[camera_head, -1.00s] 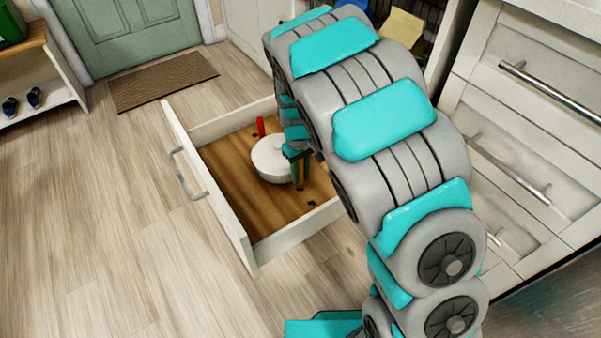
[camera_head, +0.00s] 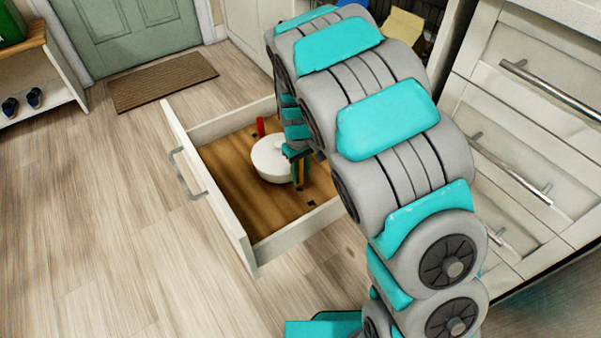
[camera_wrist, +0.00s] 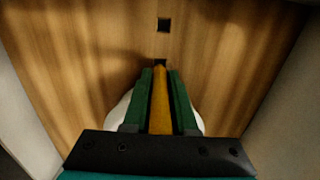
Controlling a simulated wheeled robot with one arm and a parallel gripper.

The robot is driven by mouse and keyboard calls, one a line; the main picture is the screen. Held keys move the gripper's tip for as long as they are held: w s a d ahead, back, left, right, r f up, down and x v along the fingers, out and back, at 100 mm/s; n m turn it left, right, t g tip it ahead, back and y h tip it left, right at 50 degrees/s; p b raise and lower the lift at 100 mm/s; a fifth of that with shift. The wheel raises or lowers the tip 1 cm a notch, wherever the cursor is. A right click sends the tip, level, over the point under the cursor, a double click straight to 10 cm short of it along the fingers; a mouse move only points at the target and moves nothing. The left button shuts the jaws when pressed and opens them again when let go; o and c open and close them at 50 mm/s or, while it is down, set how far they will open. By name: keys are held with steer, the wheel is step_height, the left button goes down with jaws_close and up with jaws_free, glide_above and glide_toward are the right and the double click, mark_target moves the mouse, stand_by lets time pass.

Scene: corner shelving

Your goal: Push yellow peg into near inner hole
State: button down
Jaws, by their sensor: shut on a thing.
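The yellow peg (camera_wrist: 160,98) is clamped between the green fingers of my gripper (camera_wrist: 160,80); the peg (camera_head: 301,174) also shows below my gripper (camera_head: 297,155) in the head view. Its free end points at the drawer floor. In the wrist view the tip lies at the edge of a dark square hole (camera_wrist: 160,62), which it partly covers; I cannot tell whether it has entered. A second square hole (camera_wrist: 164,24) is open and empty, farther up the wrist view. The holes are in the wooden floor of an open drawer (camera_head: 232,232).
A white lidded pot (camera_head: 268,160) stands in the drawer right beside my gripper. A red peg (camera_head: 260,126) stands upright behind the pot. The white drawer walls enclose the space. The drawer floor left of the pot is bare.

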mark_target(300, 161)
steer(key=shift+f+b, duration=0.5)
steer(key=shift+f, duration=0.95)
steer(key=c, duration=0.6)
jaws_free()
step_height(300, 161, up, 8)
steer(key=shift+w+a+f, duration=0.1)
steer(key=shift+w+f, duration=0.05)
steer(key=shift+f, duration=0.05)
